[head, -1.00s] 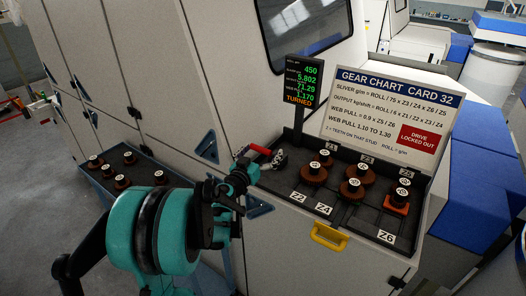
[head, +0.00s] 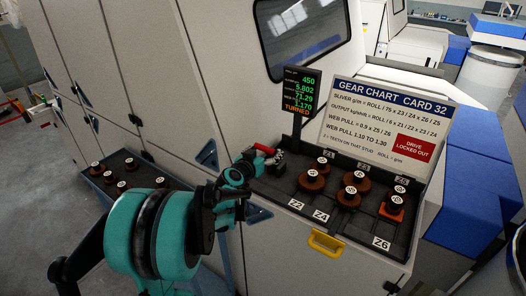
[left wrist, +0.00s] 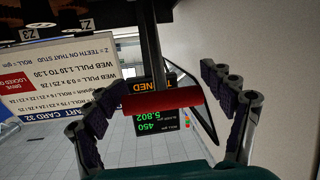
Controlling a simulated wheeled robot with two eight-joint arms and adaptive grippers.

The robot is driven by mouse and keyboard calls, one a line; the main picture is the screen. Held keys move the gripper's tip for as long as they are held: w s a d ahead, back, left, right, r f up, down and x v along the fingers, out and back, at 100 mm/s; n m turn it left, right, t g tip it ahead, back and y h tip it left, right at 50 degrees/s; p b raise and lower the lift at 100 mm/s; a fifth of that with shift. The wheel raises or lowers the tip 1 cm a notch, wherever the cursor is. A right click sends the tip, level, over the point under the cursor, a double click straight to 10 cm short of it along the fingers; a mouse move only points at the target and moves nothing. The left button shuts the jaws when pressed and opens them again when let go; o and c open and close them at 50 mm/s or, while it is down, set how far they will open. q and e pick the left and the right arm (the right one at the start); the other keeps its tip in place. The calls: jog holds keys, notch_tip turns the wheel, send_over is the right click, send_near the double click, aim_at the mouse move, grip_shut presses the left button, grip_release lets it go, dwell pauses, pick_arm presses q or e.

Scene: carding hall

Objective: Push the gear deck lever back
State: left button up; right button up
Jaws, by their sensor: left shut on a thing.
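The gear deck (head: 318,243) is a dark tray on the machine's front, with brown gears on studs and Z labels. The lever's red handle (head: 265,148) is at the deck's left end, beside the screen post. My left gripper (head: 272,160) is at this handle, its fingers partly hidden by its own wrist. The lever's lower part is hard to make out. My right gripper is not in view.
A chart board (head: 385,120) with a red "DRIVE LOCKED OUT" patch stands behind the deck. A small screen (head: 301,90) reads "TURNED" at its foot. A side tray (head: 120,200) with several gears is at the left. A yellow handle (head: 326,243) sits below the deck.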

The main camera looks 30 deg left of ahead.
pick_arm(q)
jog(key=w+r+g+p, duration=0.1)
jog(key=w, duration=0.1)
jog(key=w+g+p, duration=0.2)
jog(key=w+r+g+p, duration=0.1)
jog(key=w, duration=0.1)
jog(key=shift+d+r+m+g+p, duration=0.25)
jog(key=shift+r+m+g+p, duration=0.05)
jog(key=shift+w+g, duration=0.3)
jog(key=shift+w, duration=0.9)
jog(key=shift+c, duration=0.3)
jog(key=shift+r, duration=0.1)
jog(key=o, duration=1.7)
jog(key=shift+w, duration=0.1)
jog(key=shift+w+d, duration=0.1)
